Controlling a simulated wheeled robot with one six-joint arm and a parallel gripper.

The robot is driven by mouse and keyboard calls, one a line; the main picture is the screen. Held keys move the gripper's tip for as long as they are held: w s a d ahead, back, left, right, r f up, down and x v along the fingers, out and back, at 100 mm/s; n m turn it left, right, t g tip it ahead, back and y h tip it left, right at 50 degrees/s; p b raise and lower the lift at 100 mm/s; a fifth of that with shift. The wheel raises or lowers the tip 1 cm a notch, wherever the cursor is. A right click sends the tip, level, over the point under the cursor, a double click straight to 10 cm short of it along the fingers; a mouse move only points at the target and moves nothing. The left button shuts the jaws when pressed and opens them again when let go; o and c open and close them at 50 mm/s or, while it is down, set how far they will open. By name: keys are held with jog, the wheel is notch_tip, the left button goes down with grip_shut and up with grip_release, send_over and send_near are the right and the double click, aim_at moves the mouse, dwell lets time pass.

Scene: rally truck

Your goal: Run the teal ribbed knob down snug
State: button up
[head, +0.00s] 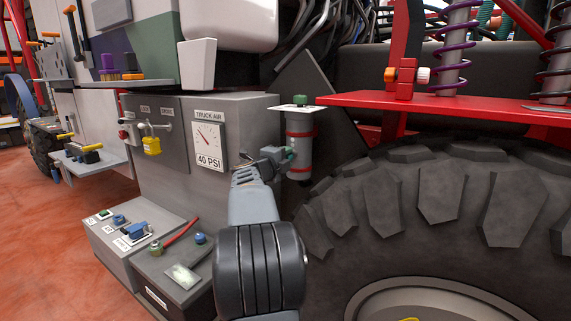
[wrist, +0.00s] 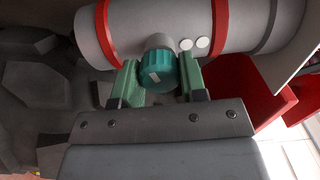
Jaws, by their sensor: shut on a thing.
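The teal ribbed knob (wrist: 157,70) sits on a short grey stem on the side of a grey cylinder (wrist: 235,27) with red bands. A pale mark shows on the knob's face. My gripper (wrist: 158,83) has its green fingers on either side of the knob, shut on it. In the head view my gripper (head: 287,154) reaches the side of the upright cylinder (head: 299,128); the knob there is mostly hidden by the fingers. A separate teal-green cap (head: 299,99) tops a white plate above the cylinder.
A red shelf (head: 440,104) juts out right of the cylinder, above a large tyre (head: 430,200). A grey panel with a gauge reading 40 PSI (head: 208,147) and a yellow padlock (head: 152,146) stands left. A low box with switches (head: 135,232) sits below.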

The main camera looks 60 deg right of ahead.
jog(key=shift+f+m+b, duration=0.2)
jog(key=shift+m+b, duration=0.45)
jog(key=shift+m, duration=0.95)
jog(key=o, duration=0.9)
jog(key=shift+a+r, duration=0.1)
jog(key=shift+r, duration=0.05)
jog(key=shift+o, duration=0.2)
jog(key=a, duration=1.3)
jog(key=shift+a, duration=0.4)
jog(key=shift+w, duration=0.1)
